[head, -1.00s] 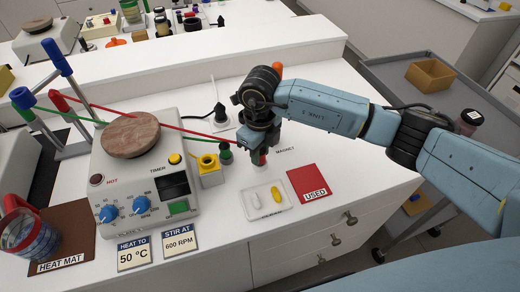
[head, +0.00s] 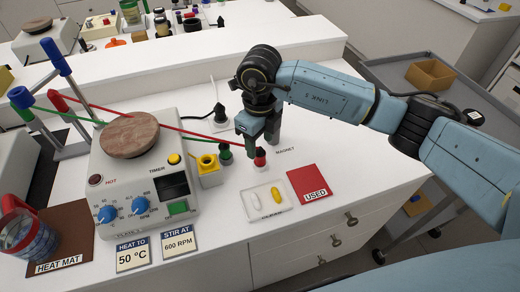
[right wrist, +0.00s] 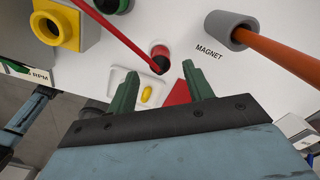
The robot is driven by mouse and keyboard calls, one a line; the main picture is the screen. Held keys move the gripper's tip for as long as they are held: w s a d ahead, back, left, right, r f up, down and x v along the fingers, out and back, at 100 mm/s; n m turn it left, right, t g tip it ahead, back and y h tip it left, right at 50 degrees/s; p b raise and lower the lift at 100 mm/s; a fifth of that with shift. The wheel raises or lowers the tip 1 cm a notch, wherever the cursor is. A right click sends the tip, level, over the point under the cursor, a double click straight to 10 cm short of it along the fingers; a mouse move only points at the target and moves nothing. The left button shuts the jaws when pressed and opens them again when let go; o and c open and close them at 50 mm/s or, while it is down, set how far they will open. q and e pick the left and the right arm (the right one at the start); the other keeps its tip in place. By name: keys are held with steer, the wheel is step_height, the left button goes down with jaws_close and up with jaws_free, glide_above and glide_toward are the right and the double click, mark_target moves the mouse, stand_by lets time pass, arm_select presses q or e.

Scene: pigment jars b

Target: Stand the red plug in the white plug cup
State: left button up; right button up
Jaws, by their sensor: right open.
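In the right wrist view the red plug (right wrist: 160,51) sits within a pale ring that looks like the white plug cup (right wrist: 155,43). The cup is hard to make out against the white bench. My right gripper (head: 261,148) is open and empty just above the plug. In the right wrist view its fingertips (right wrist: 160,70) are apart, with the plug beyond them. My left gripper is not in view.
A clear dish (head: 283,206) with capsules and a red USED mat (head: 310,182) lie nearer. A hot plate (head: 145,190) stands left. An orange rod (right wrist: 275,52) stands in a grey holder.

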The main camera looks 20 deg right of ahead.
mark_target(260, 151)
step_height(260, 151, up, 9)
steer(key=shift+f, duration=0.1)
stand_by(0.6)
